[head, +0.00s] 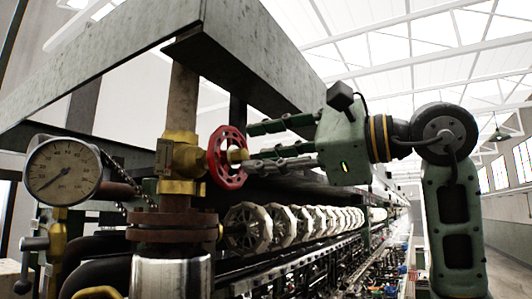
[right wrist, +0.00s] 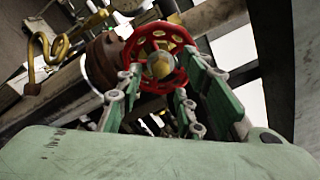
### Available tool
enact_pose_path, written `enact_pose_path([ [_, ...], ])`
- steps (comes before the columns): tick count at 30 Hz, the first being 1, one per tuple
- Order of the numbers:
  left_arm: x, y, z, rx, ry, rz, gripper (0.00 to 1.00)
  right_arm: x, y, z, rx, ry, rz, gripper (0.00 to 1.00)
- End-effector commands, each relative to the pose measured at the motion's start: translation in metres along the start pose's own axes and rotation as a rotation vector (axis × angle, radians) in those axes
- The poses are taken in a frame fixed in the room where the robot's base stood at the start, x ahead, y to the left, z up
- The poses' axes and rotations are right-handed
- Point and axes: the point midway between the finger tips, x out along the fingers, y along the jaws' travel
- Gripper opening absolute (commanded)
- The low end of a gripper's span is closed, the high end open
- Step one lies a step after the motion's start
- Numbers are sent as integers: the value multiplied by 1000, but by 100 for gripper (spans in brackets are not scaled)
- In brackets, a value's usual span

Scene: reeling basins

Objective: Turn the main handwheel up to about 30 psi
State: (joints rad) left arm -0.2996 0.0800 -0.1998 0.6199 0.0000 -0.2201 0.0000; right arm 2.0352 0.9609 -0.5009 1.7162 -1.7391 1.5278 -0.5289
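The main handwheel (head: 213,158) is a red spoked wheel on a brass valve (head: 181,160) on a vertical pipe. It also shows in the right wrist view (right wrist: 181,72), with a brass hub at its middle. My right gripper (head: 247,149) is open, its green and grey fingers spread and pointing at the wheel's face. The tips are at or close to the rim; I cannot tell whether they touch. The pressure gauge (head: 63,172), marked psi, stands left of the valve. Its needle points to the lower left, near the low end. My left gripper is out of view.
A grey-green steel beam frame (head: 100,65) hangs above the valve. A rusty flange (head: 172,219) and dark pipes lie below and left. A long row of pale reels (head: 285,222) runs back beneath my right gripper. An open aisle (head: 508,262) is at right.

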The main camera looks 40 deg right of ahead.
Motion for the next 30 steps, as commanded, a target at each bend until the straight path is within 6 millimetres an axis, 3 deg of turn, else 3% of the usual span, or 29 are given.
enact_pose_path([
  [21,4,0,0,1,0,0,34,0,0,0,871,0,0,34],
  [30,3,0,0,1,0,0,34,5,0,0,950,1,1,34],
])
